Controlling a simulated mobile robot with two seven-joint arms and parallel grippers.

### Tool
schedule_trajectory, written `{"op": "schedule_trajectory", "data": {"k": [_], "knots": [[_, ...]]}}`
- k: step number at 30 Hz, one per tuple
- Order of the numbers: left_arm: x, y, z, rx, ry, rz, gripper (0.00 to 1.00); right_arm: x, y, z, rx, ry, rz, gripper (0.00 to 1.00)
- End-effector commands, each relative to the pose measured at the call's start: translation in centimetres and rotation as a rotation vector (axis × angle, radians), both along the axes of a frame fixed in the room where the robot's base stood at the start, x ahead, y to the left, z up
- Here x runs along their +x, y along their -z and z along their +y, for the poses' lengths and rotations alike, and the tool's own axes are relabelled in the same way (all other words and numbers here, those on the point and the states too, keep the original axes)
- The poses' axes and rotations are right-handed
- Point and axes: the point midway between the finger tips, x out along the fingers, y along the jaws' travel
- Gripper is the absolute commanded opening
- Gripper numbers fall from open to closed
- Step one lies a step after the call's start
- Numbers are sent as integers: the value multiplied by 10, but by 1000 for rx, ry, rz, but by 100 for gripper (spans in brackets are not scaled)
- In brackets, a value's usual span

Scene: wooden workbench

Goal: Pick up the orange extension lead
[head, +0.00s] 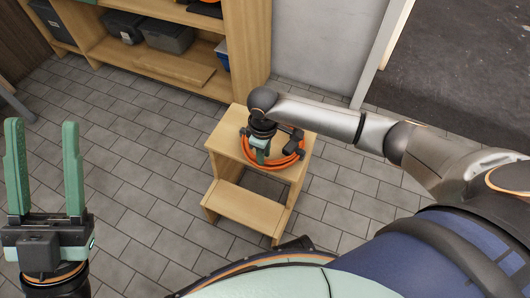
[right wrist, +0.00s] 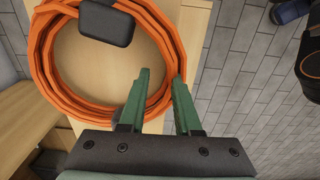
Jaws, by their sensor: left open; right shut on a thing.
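The orange extension lead (head: 291,162) lies as a coil on the top step of a wooden step stool (head: 248,204). In the right wrist view the lead (right wrist: 47,62) shows as a wide loop with a black block (right wrist: 105,25) on its far side. My right gripper (head: 262,158) is over the coil; in its wrist view the green fingers (right wrist: 162,76) stand either side of the coil's right-hand strands, shut on them. The coil still appears to rest on the step. My left gripper (head: 42,125) is open and empty at the far left, away from the stool.
A wooden shelf unit (head: 250,45) with grey bins (head: 170,36) stands behind the stool. A grey wall (head: 315,40) and a doorway are at the back right. The tiled floor (head: 130,190) left of the stool is clear.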

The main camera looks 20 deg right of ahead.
Motion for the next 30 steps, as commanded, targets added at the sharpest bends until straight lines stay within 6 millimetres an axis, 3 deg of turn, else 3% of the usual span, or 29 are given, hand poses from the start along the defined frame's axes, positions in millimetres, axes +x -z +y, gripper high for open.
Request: {"op": "schedule_trajectory", "data": {"k": [3, 13, 15, 21, 30], "knots": [[-1, -13, 0, 8, -6, -9, 50, 2, -25, 0, 2, 0, -6, 0], [-1, -56, 5, 42, -60, -38, 50, -54, -86, 10, 2, -3, -2, 0], [20, -26, 10, 38, -90, 94, 50, -60, -85, 11, 0, -1, -1, 0], [50, 23, 14, 41, -127, 337, 50, -82, -95, 15, 3, -2, -2, 0], [70, 97, 20, 53, -168, 658, 50, -113, -108, 21, 1, -2, -2, 0]]}}
